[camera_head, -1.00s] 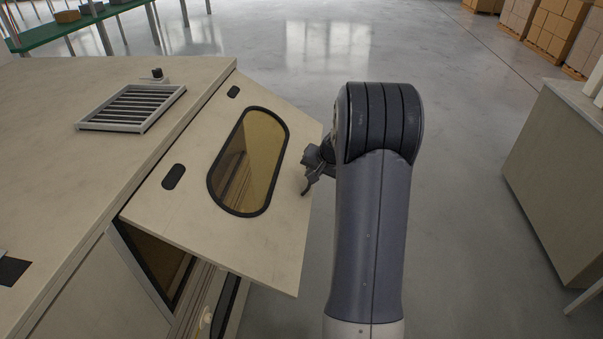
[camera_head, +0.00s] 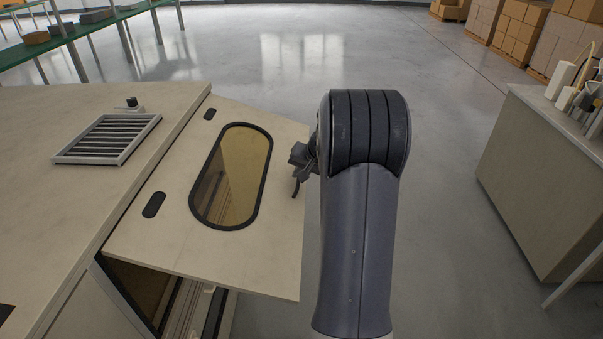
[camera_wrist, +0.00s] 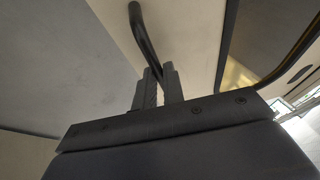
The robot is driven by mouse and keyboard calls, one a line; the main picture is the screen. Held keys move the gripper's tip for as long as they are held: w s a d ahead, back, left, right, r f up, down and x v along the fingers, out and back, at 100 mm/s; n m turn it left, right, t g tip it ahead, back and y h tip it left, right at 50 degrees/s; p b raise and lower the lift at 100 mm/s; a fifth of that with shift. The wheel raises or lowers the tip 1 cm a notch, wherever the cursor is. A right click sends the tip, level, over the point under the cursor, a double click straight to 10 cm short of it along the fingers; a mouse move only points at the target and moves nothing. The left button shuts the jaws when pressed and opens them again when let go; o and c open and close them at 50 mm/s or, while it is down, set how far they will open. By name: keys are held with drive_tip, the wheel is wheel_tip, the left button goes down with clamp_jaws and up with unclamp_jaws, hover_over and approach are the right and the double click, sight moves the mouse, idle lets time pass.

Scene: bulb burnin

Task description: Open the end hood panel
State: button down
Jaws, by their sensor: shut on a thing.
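The end hood panel (camera_head: 165,235) is a beige hinged flap with an oval amber window (camera_head: 232,178). In the head view it is swung up and out from the cabinet's top edge, near level, with an opening (camera_head: 140,290) showing beneath it. My gripper (camera_head: 297,183) is at the panel's free right edge, partly hidden behind my arm. In the wrist view my gripper (camera_wrist: 158,86) is shut on a dark bar handle (camera_wrist: 143,38) on the panel's underside.
The beige cabinet (camera_head: 60,215) has a slatted vent (camera_head: 108,138) on top. A counter (camera_head: 540,170) with tools stands at right. Stacked boxes (camera_head: 520,40) and a green shelf (camera_head: 90,30) are farther back. The floor between cabinet and counter is clear.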

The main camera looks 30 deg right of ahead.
drive_tip(key=c, duration=1.5)
unclamp_jaws()
drive_tip(key=shift+w+a, duration=0.15)
drive_tip(key=shift+a, duration=0.15)
drive_tip(key=shift+s+d+r, duration=0.2)
drive_tip(key=shift+s+r, duration=0.1)
drive_tip(key=shift+r, duration=0.15)
drive_tip(key=b+v, duration=0.1)
drive_tip(key=v, duration=0.8)
drive_tip(key=shift+s+r+b, duration=0.15)
drive_tip(key=shift+r+b, duration=0.25)
drive_tip(key=shift+r, duration=0.05)
